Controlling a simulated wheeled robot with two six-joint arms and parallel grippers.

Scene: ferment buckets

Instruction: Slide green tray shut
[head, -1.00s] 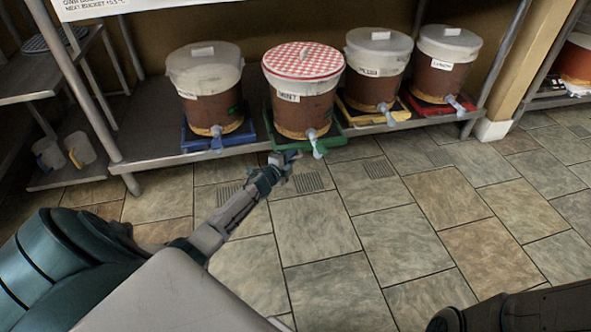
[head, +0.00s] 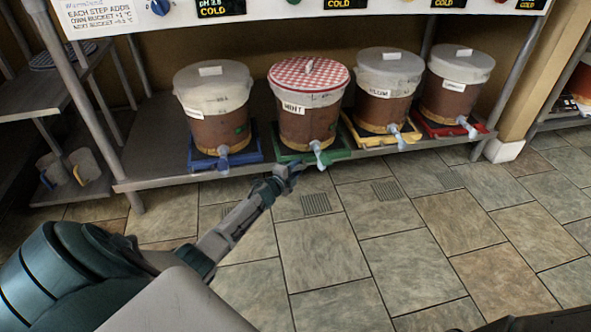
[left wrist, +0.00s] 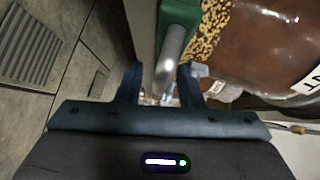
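The green tray (head: 338,153) is on the shelf under the bucket with the red-checkered lid (head: 309,75). Its front reaches about the shelf's front edge. My left gripper (head: 291,172) is just in front of the tray's left front part, near the bucket's pale tap (head: 319,156). In the left wrist view, the fingers (left wrist: 158,85) are apart, with a grey bar (left wrist: 172,50) by the green tray's edge (left wrist: 178,14) showing between them. I cannot tell whether they touch it. The right gripper is not in view.
A blue tray (head: 250,158) with a bucket is on the left. A yellow tray (head: 362,138) and a red tray (head: 432,130), each with a bucket, are on the right. A metal post (head: 85,95) stands at the shelf's left. The tiled floor in front is clear.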

